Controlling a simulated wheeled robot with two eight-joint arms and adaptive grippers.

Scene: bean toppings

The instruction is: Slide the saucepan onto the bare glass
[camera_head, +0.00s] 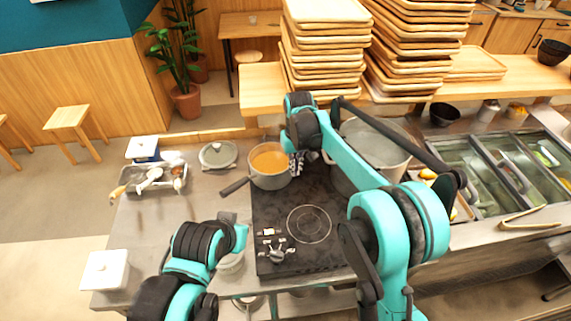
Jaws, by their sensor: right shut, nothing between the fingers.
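The saucepan (268,181) holds an orange-brown content and stands at the back left of the black glass cooktop (275,213). Its dark handle (235,186) points left and toward the front, over the counter. A bare ring (309,224) shows on the glass in front of it, with nothing on it. My right gripper (297,164) is shut and empty at the pan's right side; whether it touches the pan I cannot tell. My left arm (198,245) comes in at the lower left; its fingers are not clearly seen.
A large pot (372,146) stands right of the saucepan, partly behind my right arm. A glass lid (218,155) and a utensil tray (160,181) lie to the left. Knobs (277,250) sit at the cooktop's front. Wooden trays (323,48) are stacked behind. The left counter is mostly clear.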

